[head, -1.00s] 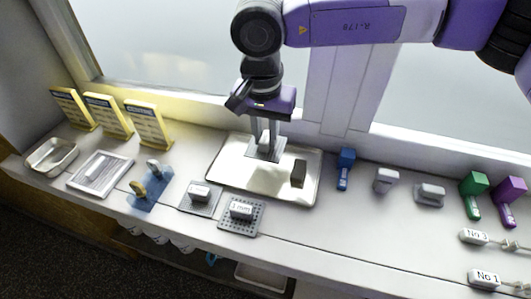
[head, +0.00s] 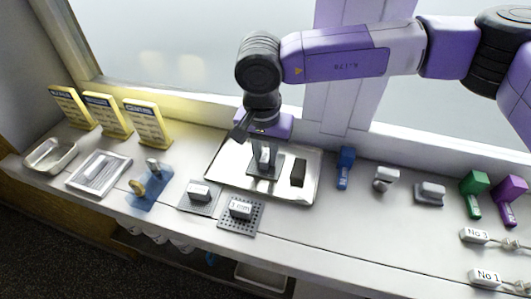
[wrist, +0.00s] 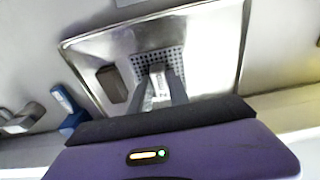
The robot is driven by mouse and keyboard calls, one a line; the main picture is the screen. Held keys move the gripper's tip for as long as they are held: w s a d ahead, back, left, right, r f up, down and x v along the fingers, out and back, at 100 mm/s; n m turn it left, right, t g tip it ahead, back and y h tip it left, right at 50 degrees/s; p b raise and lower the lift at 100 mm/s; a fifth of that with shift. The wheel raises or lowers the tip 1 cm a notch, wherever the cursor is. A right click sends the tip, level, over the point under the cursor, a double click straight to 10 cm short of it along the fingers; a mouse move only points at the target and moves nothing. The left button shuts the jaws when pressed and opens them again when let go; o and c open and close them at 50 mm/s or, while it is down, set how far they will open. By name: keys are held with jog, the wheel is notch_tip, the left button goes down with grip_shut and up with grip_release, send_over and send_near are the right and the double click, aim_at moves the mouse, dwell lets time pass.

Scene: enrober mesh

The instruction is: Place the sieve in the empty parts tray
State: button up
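The sieve, a small grey perforated plate (wrist: 152,62) with a block-like handle (wrist: 159,84), is between the fingers of my gripper (head: 264,155). The fingers close on the handle's sides. In the head view the sieve plate (head: 262,172) is over the large shiny metal tray (head: 228,172), left of a dark upright block (head: 298,172) in that tray. I cannot tell whether the plate touches the tray floor. A smaller metal tray (head: 38,166) at the far left looks empty.
A shallow tray (head: 122,168) holds a pale bar. Two labelled plates with handles, one grey (head: 197,205) and one perforated (head: 240,225), lie in front of the large tray. A blue tool (head: 344,170) stands to its right. Yellow signs (head: 147,125) stand at the back left.

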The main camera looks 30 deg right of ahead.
aim_at(264, 160)
jog(key=o, duration=0.3)
jog(key=shift+r, duration=0.1)
notch_tip(264, 160, up, 12)
jog(key=s+a, duration=0.1)
dwell(0.4)
dwell(0.4)
